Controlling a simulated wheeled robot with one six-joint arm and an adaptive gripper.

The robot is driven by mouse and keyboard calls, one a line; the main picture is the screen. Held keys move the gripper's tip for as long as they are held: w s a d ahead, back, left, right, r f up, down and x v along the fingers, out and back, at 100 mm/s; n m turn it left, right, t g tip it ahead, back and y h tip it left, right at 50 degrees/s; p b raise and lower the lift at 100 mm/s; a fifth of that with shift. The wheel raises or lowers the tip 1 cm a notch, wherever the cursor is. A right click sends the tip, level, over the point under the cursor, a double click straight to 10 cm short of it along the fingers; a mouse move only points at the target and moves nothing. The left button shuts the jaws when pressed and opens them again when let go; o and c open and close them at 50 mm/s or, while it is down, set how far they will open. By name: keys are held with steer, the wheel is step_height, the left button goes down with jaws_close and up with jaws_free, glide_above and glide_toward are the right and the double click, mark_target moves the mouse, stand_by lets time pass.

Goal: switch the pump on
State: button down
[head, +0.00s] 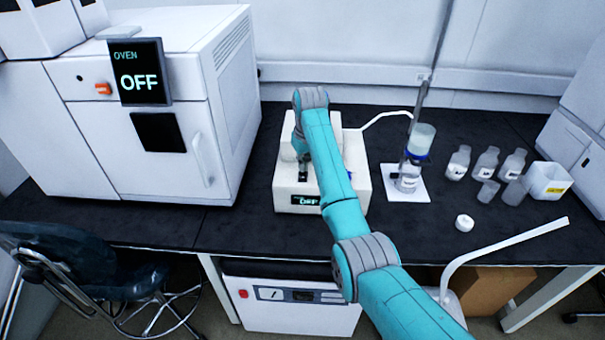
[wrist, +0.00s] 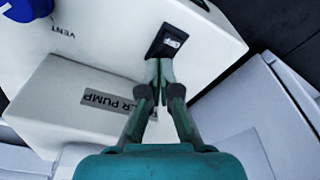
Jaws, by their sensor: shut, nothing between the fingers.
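The pump (head: 362,185) is a cream box on the black bench, with a small display reading OFF (head: 306,200) on its front. My arm covers much of it in the head view. In the wrist view the pump body (wrist: 110,55) shows a black rocker switch (wrist: 172,42), a label partly reading "ER PUMP" (wrist: 112,102) and a blue knob (wrist: 28,8) by the word VENT. My gripper (wrist: 165,65) is shut and empty, its fingertips right by the switch's near edge. I cannot tell whether they touch it.
An oven (head: 150,120) with an OFF display stands left of the pump. A tube runs from pump to flask.

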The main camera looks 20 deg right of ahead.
steer(key=shift+f, duration=0.4)
steer(key=shift+r, duration=3.6)
